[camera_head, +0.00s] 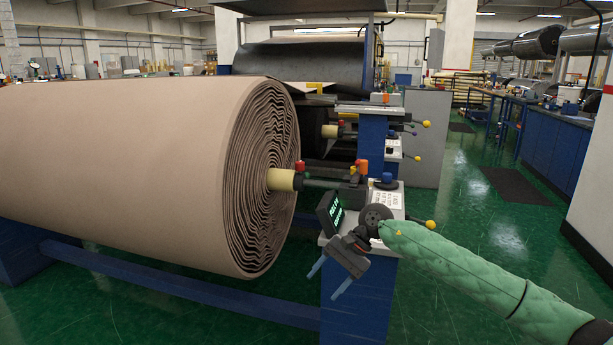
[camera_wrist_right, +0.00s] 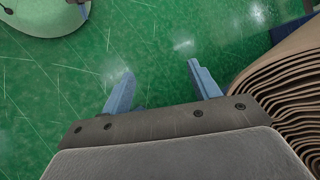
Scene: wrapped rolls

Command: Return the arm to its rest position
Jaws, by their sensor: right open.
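My right arm (camera_head: 455,268), in a green padded sleeve, comes in from the lower right in the head view. Its gripper (camera_head: 329,280) hangs in front of the blue stand, pointing down and left. The two blue-grey fingers are apart with nothing between them. In the right wrist view the open gripper (camera_wrist_right: 164,88) is over bare green floor. The large wrapped brown roll (camera_head: 140,165) lies to the left of the gripper, apart from it. Its layered edge (camera_wrist_right: 290,95) shows at the right of the wrist view. My left gripper is not in view.
The blue stand (camera_head: 352,315) with a small display (camera_head: 330,212) and knobs is close behind my right gripper. A blue rail (camera_head: 180,287) runs under the roll. A blue workbench (camera_head: 553,140) stands at the right. Green floor (camera_head: 470,205) between is mostly clear.

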